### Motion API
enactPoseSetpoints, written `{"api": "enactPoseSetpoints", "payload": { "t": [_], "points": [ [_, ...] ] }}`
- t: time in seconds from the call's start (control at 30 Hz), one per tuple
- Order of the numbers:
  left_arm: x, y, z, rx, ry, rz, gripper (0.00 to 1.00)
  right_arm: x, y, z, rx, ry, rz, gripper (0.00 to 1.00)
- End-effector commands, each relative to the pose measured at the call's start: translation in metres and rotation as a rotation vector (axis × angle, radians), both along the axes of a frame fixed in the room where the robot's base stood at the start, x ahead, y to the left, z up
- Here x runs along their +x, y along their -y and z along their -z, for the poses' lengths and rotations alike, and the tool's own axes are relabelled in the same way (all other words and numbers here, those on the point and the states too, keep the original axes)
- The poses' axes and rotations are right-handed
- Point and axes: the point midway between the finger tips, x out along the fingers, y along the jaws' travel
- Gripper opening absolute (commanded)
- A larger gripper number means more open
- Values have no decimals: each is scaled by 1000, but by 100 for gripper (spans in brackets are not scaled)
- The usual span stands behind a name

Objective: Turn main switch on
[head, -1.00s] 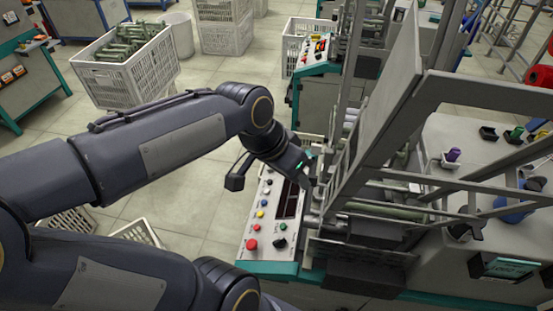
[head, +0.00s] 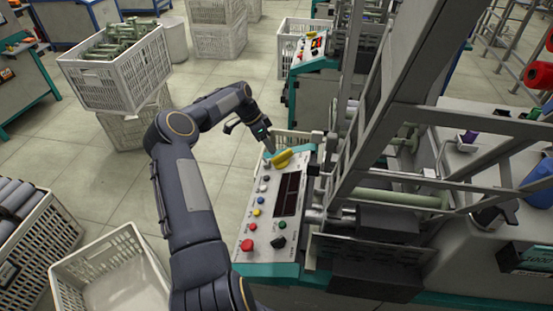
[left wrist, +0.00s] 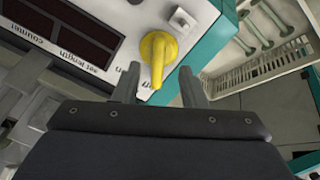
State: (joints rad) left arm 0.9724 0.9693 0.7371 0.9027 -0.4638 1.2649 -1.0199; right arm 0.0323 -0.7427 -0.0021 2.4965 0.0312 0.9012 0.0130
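The main switch, a yellow rotary knob (head: 282,158), sits at the far end of the control panel (head: 262,182). In the left wrist view the yellow knob (left wrist: 157,52) shows with its handle pointing toward the gripper. My left gripper (head: 268,143) is at the panel's far end, close beside the knob. In the left wrist view its two fingers (left wrist: 160,70) are apart, one on each side of the knob's handle. I cannot tell whether either finger touches it. My right gripper is in neither view.
The panel also carries a red button (head: 248,244), a black knob (head: 278,243), several small buttons and a dark display (head: 288,194). The machine's metal frame (head: 372,150) rises to the right. White crates (head: 110,275) stand on the floor at left.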

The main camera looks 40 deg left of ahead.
Motion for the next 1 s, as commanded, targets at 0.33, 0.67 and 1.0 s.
{"api": "enactPoseSetpoints", "payload": {
  "t": [0.33, 0.67, 1.0],
  "points": [
    [12, 22, 48, -2, -1, 2, 38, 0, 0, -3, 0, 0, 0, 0],
    [14, 26, 59, 0, 0, 0, 38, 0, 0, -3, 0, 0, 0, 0],
    [14, 26, 58, 0, 0, 0, 7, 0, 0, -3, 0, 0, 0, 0]
  ]
}}
